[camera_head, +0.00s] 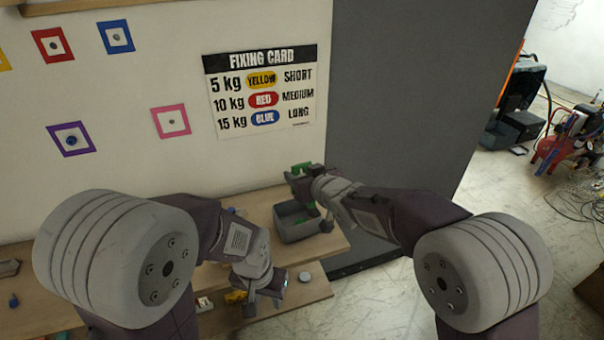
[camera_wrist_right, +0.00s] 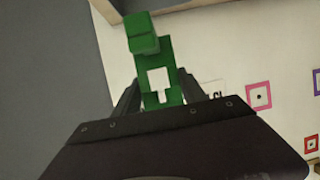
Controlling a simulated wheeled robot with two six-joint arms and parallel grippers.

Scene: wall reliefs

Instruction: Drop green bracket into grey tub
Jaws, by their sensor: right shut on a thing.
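The green bracket (camera_head: 301,169) is held in my right gripper (camera_head: 303,187), above the back of the grey tub (camera_head: 298,234). In the right wrist view, the green bracket (camera_wrist_right: 144,45) stands out between the two dark fingers of my right gripper (camera_wrist_right: 154,92), with a pale opening through its plate. The grey tub stands on the wooden shelf, with its far side partly hidden by my right gripper. Some green shows inside the tub, too small to identify. My left gripper (camera_head: 264,305) is low, left of and below the tub, with its fingers apart and empty.
The wooden shelf (camera_head: 330,240) runs along the wall, with a lower board (camera_head: 310,290) under it. A round grey thing (camera_head: 304,278) and a yellow thing (camera_head: 236,297) lie on the lower board. A fixing card (camera_head: 262,90) and coloured squares are on the wall. A dark grey panel (camera_head: 410,90) stands right.

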